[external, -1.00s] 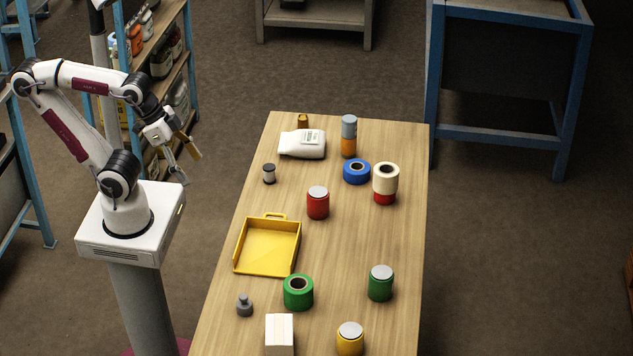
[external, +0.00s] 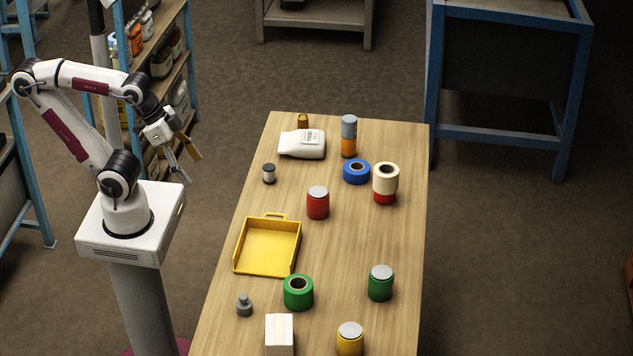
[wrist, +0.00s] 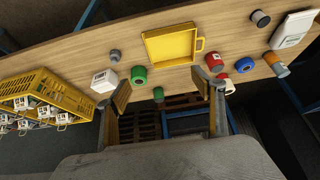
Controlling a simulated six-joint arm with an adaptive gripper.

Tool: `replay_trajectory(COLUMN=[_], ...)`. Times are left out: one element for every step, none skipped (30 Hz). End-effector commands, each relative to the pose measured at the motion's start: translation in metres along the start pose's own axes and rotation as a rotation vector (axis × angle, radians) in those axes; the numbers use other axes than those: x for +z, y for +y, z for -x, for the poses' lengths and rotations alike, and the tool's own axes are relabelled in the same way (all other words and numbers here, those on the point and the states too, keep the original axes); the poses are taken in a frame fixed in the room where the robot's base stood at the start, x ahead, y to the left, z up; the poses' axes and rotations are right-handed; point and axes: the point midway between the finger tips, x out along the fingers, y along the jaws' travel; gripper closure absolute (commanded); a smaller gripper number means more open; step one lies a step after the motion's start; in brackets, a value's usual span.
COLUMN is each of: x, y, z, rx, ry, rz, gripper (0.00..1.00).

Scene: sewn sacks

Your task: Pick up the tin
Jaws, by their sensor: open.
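Several tins with grey lids stand upright on the table (external: 335,250): a red tin (external: 318,206) near the middle, a green tin (external: 380,287) at front right, and a yellow tin (external: 350,343) at the front edge of the picture. A red tin-like item (external: 385,199) shows under a cream tape roll (external: 386,178). The pictures do not tell which tin is meant. My gripper (external: 187,163) is open and empty, left of the table and clear of everything. In the wrist view its fingers (wrist: 163,88) stand wide apart, with the green tin (wrist: 158,94) seen between them.
A yellow tray (external: 240,256) lies at the table's left edge. Green tape (external: 298,303), a white box (external: 279,346), a grey weight (external: 244,307), blue tape (external: 356,180), a spool (external: 269,180), a white sack (external: 303,151) and a bottle (external: 349,148) stand around. The table's middle is fairly clear.

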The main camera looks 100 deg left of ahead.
Motion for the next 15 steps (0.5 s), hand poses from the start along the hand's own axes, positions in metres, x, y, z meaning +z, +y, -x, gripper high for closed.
replay_trajectory(x=[-0.002,-0.003,-0.005,-0.007,-0.01,-0.014,-0.017,-0.021,-0.026,-0.031,-0.035,-0.041,-0.046,-0.051,-0.057], y=[0.0,0.0,0.0,0.0,0.0,0.0,0.0,0.0,0.0,0.0,0.0,0.0,-0.001,-0.001,-0.002], z=[-0.001,-0.002,-0.004,-0.006,-0.007,-0.01,-0.013,-0.016,-0.02,-0.023,-0.027,-0.032,-0.036,-0.04,-0.046], rx=[0.001,0.001,0.002,0.003,0.004,0.005,0.007,0.008,0.011,0.012,0.014,0.015,0.016,0.017,0.018], ry=[0.0,0.002,0.004,0.006,0.008,0.013,0.015,0.02,0.025,0.031,0.036,0.043,0.049,0.056,0.064], rz=[0.002,0.003,0.006,0.008,0.01,0.015,0.018,0.022,0.029,0.034,0.039,0.047,0.053,0.06,0.07], gripper=[0.32,0.32,0.32,0.32,0.32,0.32,0.32,0.32,0.32,0.32,0.32,0.32,0.32,0.32,0.32])
